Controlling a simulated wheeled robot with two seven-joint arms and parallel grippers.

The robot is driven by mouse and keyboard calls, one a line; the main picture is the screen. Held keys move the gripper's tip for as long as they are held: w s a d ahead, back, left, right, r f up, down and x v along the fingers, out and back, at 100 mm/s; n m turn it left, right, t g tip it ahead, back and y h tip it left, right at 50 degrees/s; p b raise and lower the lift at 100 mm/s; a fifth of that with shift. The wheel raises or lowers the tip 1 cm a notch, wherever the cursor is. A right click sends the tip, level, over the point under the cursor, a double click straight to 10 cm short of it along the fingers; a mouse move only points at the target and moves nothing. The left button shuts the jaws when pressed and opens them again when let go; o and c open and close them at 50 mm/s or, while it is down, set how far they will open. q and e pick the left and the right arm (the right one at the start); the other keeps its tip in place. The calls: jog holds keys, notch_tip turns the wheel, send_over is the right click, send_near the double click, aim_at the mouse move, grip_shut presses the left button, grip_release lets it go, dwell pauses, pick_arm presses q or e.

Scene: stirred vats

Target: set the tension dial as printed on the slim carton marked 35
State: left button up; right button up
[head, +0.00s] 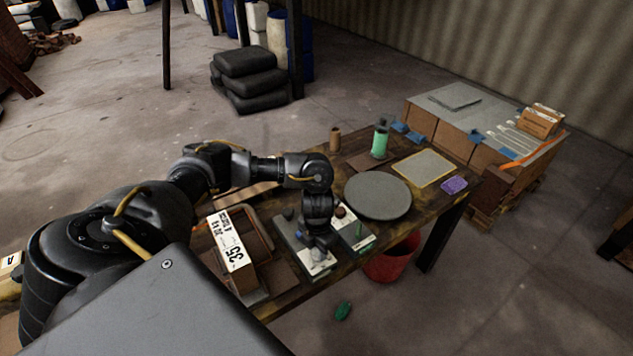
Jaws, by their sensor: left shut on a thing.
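The slim carton (232,252) stands near the table's left end, with a white label reading 35 upside down to me. Its smaller print is too small to read surely. Two grey panels lie right of it: a left panel (291,239) and a right panel (361,240), both with white labels. My left gripper (318,246) points down at the left panel and is shut on a dial there, mostly hidden by the fingers. I cannot read the dial's setting or name. My right gripper is out of view.
A round grey disc (378,195) lies behind the panels. A green bottle (380,141), a yellow-edged mat (426,168) and a purple sponge (454,185) are farther back. A red bucket (393,262) stands below the table's front edge.

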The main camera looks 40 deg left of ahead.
aim_at(318, 251)
pick_arm(q)
jog(key=shift+w+r+m, duration=0.1)
jog(key=shift+m, duration=0.3)
jog(key=o, duration=1)
notch_tip(318, 251, up, 11)
jog(key=p, duration=0.1)
dwell(0.5)
